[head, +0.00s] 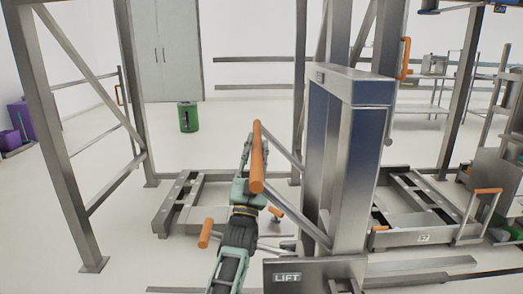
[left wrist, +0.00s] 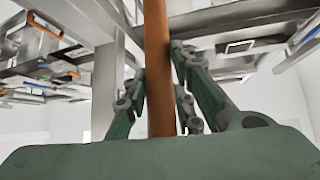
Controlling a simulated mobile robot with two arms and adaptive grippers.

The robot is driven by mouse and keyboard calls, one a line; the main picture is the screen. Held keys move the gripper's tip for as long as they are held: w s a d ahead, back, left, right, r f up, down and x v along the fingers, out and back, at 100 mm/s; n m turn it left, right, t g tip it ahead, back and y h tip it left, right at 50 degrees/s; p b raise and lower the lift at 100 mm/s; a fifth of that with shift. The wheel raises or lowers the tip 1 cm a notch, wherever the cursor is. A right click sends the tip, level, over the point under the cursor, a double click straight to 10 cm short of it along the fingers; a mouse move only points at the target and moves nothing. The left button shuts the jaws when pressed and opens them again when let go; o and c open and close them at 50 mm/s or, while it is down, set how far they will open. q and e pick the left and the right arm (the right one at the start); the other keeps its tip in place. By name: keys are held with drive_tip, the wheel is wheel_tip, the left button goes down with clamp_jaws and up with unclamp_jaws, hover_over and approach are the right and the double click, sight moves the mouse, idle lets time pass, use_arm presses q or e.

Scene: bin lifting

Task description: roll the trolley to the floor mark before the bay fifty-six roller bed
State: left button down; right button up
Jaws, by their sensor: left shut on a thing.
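My left gripper (head: 250,172) is shut around an upright orange handle (head: 257,145). Two grey bars join this handle to a tall steel and blue column (head: 345,150) whose base plate (head: 318,272) reads LIFT. In the left wrist view the same orange handle (left wrist: 158,70) runs between the fingers of my left gripper (left wrist: 162,105). A low steel frame with an orange handle (head: 488,191) stands at the right, with a small unreadable label. I cannot tell which of these is the trolley. No floor mark or bay number is readable. My right gripper is not in view.
Steel posts (head: 58,140) and braces frame the left. A low railed bed (head: 180,203) lies behind my left gripper. A green bin (head: 187,117) stands farther back, purple boxes (head: 20,118) far left. Bare floor shows at the left and middle back.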

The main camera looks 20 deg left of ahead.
use_arm(q)
drive_tip(key=a, duration=0.2)
drive_tip(key=a+n, duration=0.1)
drive_tip(key=shift+s+y, duration=0.35)
drive_tip(key=shift+y, duration=0.05)
drive_tip(key=c, duration=1.5)
unclamp_jaws()
drive_tip(key=shift+s+a+r+y, duration=0.1)
drive_tip(key=shift+s+a+y, duration=0.2)
drive_tip(key=shift+a, duration=0.25)
drive_tip(key=shift+a+v, duration=0.15)
drive_tip(key=shift+v, duration=1.85)
drive_tip(key=shift+a+v, duration=0.1)
drive_tip(key=shift+v, duration=1.9)
